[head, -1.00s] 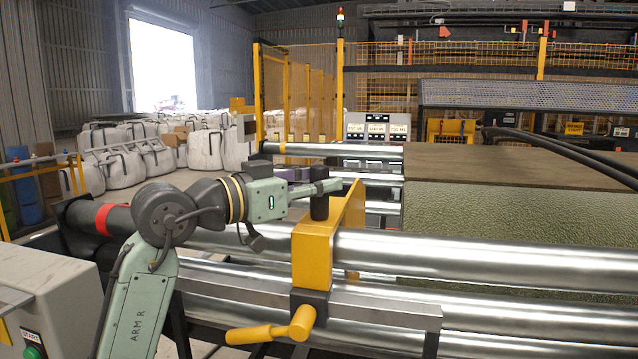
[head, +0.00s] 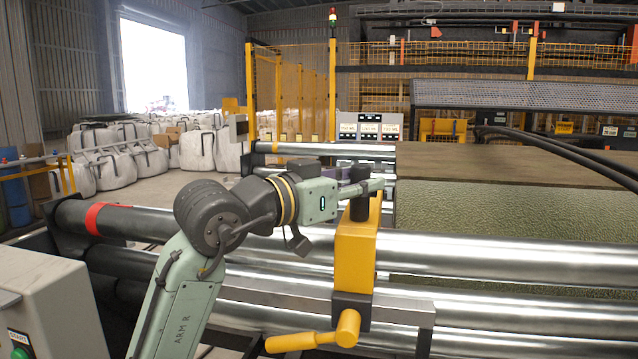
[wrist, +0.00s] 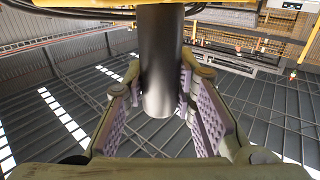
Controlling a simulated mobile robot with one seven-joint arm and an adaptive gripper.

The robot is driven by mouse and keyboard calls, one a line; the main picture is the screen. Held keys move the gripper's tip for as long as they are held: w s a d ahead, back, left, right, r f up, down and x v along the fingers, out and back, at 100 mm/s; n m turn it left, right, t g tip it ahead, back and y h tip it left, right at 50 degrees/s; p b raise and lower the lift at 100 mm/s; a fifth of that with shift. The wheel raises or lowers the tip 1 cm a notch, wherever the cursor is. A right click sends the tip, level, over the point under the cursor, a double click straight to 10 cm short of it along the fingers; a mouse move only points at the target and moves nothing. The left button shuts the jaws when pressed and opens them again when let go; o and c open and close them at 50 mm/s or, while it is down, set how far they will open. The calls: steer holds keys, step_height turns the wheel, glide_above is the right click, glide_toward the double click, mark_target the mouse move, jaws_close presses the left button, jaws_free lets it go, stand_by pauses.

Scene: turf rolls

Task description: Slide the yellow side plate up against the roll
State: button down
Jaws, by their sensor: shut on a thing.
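The yellow side plate (head: 355,255) stands upright across the steel rollers, with a black upright post (head: 359,207) at its top and a yellow handle (head: 300,342) low in front. The turf (head: 500,215), green and rough in front with a flat brown top, lies to its right. A narrow gap shows between plate and turf. My gripper (head: 362,187) is shut on the black post. In the wrist view the post (wrist: 160,60) stands between my gripper's purple-padded fingers (wrist: 161,88); a yellow strip crosses the top edge.
Long shiny rollers (head: 500,255) run left to right under the plate, with a grey rail (head: 270,292) in front. A grey control box (head: 45,305) stands at lower left. Black hoses (head: 560,143) arch over the turf. White bags (head: 105,160) stand far back left.

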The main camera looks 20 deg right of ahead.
steer(key=d, duration=0.1)
steer(key=s+d, duration=0.2)
steer(key=shift+s+d, duration=0.25)
steer(key=shift+d, duration=0.1)
steer(key=c, duration=1.3)
jaws_free()
steer(key=shift+a, duration=0.1)
steer(key=v, duration=1.2)
